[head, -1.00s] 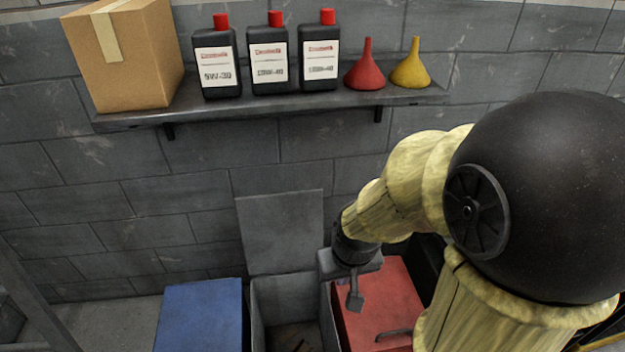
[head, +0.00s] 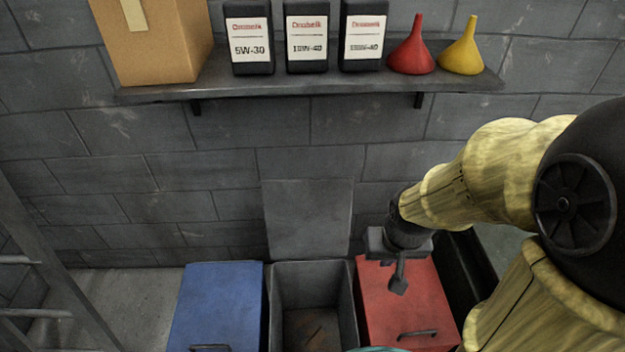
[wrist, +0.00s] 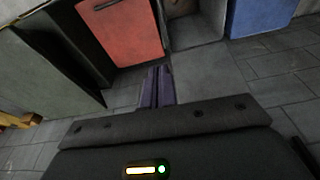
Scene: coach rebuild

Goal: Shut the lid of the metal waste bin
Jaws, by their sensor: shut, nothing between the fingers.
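The metal waste bin (head: 314,283) is grey and open-topped, between a blue bin and a red bin in the head view. Its lid (head: 308,222) stands raised, upright near the block wall behind it. Rusty brown contents show inside. My gripper (head: 398,286) is shut and empty, over the red bin's top and to the right of the grey bin, apart from the lid. In the wrist view, the shut fingers (wrist: 157,88) point towards the gap between the red bin and the grey bin (wrist: 194,28).
The blue bin (head: 215,305) and the red bin (head: 408,310) have closed lids with handles. A wall shelf (head: 310,92) above carries a carton, black bottles and two funnels. A metal frame (head: 50,270) stands at left. A dark container is right of the red bin.

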